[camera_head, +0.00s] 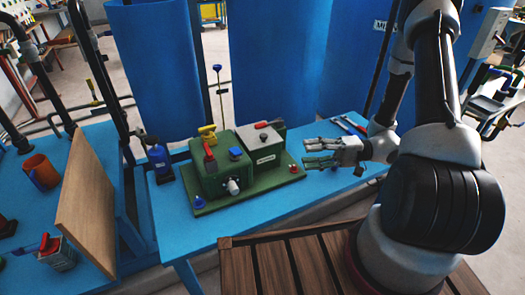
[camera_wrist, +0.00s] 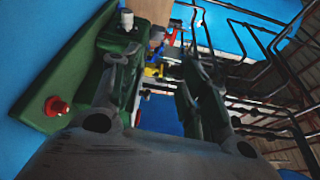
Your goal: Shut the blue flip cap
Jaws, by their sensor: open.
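A green apparatus (camera_head: 210,180) stands on the blue table. A small blue piece (camera_head: 236,154) sits on top of its green box and may be the flip cap; I cannot tell whether it is up or down. A blue knob (camera_head: 200,202) is at the base's front left corner. My gripper (camera_head: 307,152) is open and empty, to the right of the apparatus and apart from the blue piece. In the wrist view the fingers (camera_wrist: 162,62) are spread, with the green apparatus (camera_wrist: 85,65) on the left. The blue piece is not clear there.
A red lever (camera_head: 209,157), a yellow handle (camera_head: 208,132) and a grey box (camera_head: 262,150) crowd the apparatus. A red knob (camera_head: 293,169) is at its right end. A blue bottle (camera_head: 159,160) stands to the left. The blue table (camera_head: 240,232) is clear in front.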

